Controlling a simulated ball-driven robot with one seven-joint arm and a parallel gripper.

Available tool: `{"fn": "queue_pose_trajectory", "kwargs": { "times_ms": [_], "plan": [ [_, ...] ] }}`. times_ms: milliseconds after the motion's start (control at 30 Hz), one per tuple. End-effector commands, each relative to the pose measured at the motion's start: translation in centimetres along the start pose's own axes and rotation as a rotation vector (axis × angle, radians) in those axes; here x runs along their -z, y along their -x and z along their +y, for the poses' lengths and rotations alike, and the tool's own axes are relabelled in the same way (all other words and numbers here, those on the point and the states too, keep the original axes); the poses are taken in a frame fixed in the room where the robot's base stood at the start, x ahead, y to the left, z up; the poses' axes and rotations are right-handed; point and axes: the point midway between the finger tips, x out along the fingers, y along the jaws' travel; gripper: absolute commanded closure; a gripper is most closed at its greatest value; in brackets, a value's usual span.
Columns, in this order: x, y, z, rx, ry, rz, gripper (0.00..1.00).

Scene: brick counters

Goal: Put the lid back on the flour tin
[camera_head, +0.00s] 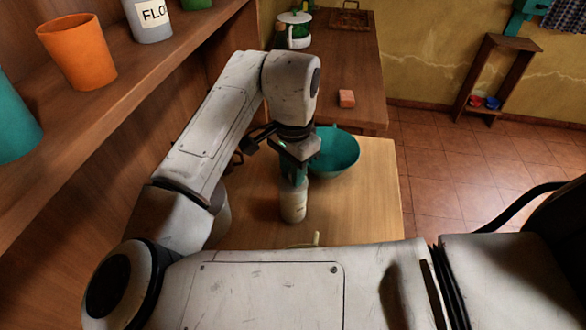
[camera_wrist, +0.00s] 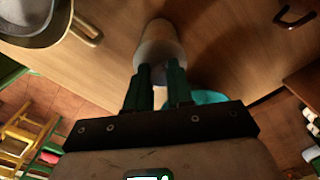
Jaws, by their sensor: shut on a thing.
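A tin marked "FLO" (camera_head: 148,20) stands on the wooden shelf at upper left in the head view; its top is cut off by the frame. My gripper (camera_head: 293,178) points down over the wooden counter and is shut on a pale cylindrical container (camera_head: 293,205), which looks upright on or just above the counter. In the wrist view my gripper's two dark green fingers (camera_wrist: 160,76) close on the near end of this pale container (camera_wrist: 160,42). I cannot tell whether it has a lid. I cannot make out a separate tin lid in either view.
A teal bowl (camera_head: 338,152) sits just right of my gripper. A pink block (camera_head: 346,98) and a white-and-green pot (camera_head: 294,30) are on the far counter. An orange cup (camera_head: 77,52) stands on the shelf. A grey pan (camera_wrist: 35,22) shows in the wrist view.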

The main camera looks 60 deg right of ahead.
Motion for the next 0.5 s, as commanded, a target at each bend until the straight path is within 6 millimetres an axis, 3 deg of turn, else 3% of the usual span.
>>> {"fn": "queue_pose_trajectory", "kwargs": {
  "times_ms": [467,500],
  "plan": [
    [-0.01,-0.01,-0.01,0.0,0.001,0.0,1.0],
    [-0.01,-0.01,0.0,0.0,0.001,0.0,0.77]
  ]
}}
